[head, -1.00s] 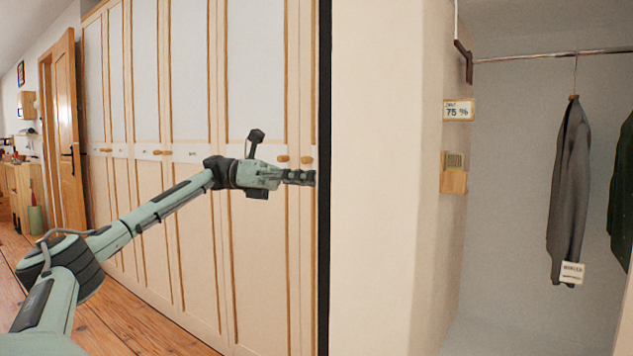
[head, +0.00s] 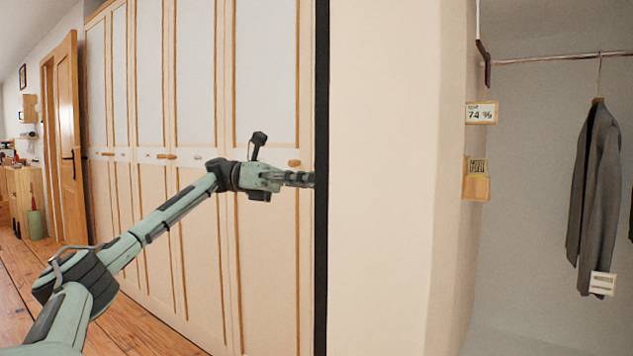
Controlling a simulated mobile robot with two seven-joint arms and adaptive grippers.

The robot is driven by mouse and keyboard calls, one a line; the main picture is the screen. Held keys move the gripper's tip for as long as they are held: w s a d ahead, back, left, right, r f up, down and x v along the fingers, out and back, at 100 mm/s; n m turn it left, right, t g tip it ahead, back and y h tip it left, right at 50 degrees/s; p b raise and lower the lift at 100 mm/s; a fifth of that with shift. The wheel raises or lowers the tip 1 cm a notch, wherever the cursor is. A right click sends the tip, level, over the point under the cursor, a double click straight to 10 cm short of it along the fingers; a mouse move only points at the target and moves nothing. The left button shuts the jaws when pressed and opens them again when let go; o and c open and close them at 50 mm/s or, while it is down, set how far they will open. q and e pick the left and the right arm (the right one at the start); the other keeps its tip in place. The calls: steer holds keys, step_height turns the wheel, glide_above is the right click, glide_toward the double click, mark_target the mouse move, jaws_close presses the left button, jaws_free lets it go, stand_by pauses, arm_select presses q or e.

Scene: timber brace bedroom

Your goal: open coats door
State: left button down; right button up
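The wardrobe front (head: 205,240) of tall pale panels with timber trim runs along the left. Which panel is the coats door is not clear from any readable label. A wooden knob (head: 294,163) shows near its right end, just above my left gripper. My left gripper (head: 312,179) points right, its dark fingertips at the black vertical edge (head: 322,80). Its fingers are seen side-on and overlap, so open or shut is unclear, and contact with the edge cannot be told. My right gripper is out of view.
A plain beige panel (head: 385,180) stands right of the black edge. Beyond it, a grey coat (head: 597,190) hangs from a rail (head: 560,58) in an open recess. A small sign (head: 480,113) is on the panel's side. Wooden floor (head: 130,320) is clear at lower left.

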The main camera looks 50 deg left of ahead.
arm_select(q)
steer(key=shift+w+a+r, duration=0.1)
steer(key=shift+w+a, duration=0.05)
steer(key=shift+w, duration=0.15)
steer(key=c, duration=1.3)
jaws_free()
steer(key=shift+w, duration=0.3)
steer(key=shift+s+v, duration=0.15)
steer(key=shift+v, duration=2.8)
steer(key=shift+s+v, duration=0.15)
steer(key=shift+v, duration=2.8)
